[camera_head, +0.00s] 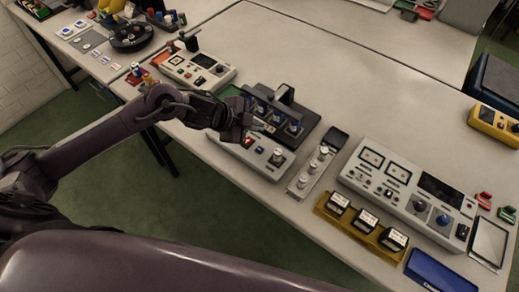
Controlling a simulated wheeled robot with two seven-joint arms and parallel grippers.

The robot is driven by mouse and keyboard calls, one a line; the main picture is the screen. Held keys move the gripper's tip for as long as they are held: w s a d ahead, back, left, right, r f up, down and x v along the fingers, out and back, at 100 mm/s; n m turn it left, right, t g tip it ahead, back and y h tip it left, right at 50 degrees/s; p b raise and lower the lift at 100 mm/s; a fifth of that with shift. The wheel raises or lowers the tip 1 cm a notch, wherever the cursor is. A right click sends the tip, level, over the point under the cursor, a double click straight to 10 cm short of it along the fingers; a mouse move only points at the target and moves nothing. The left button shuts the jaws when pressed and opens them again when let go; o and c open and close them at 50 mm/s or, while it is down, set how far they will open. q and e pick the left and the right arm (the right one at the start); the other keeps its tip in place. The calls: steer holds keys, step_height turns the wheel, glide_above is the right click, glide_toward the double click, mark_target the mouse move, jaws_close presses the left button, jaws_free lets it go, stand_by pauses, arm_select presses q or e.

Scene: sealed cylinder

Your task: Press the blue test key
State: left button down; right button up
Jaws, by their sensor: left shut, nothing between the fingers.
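My left arm reaches in from the left over the table. My left gripper (262,125) is shut and empty, above a grey control box (262,165) near the table's front edge. The box carries a red-lit key (248,142) and pale round knobs (277,157). The gripper and wrist cover the box's upper left part, and I cannot make out a blue test key there. Whether the fingertips touch anything is not clear. My right gripper is not in view.
A dark tray with blue-topped parts (293,127) stands just behind the box. A white instrument (195,70) is at the left, a larger panel (400,185) at the right. A yellow rack (336,214) holds black blocks.

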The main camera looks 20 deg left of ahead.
arm_select(q)
steer(key=b, duration=0.6)
glide_above(256, 150)
step_height(256, 150, down, 7)
steer(key=shift+s+f, duration=0.1)
steer(key=shift+f+b, duration=0.35)
steer(key=shift+f, duration=0.1)
stand_by(0.8)
steer(key=shift+f, duration=0.1)
stand_by(0.3)
steer(key=shift+f, duration=0.3)
steer(key=shift+f+b, duration=0.35)
steer(key=shift+f, duration=0.05)
stand_by(0.6)
steer(key=shift+r, duration=0.15)
steer(key=shift+r+p, duration=0.7)
steer(key=shift+p, duration=0.2)
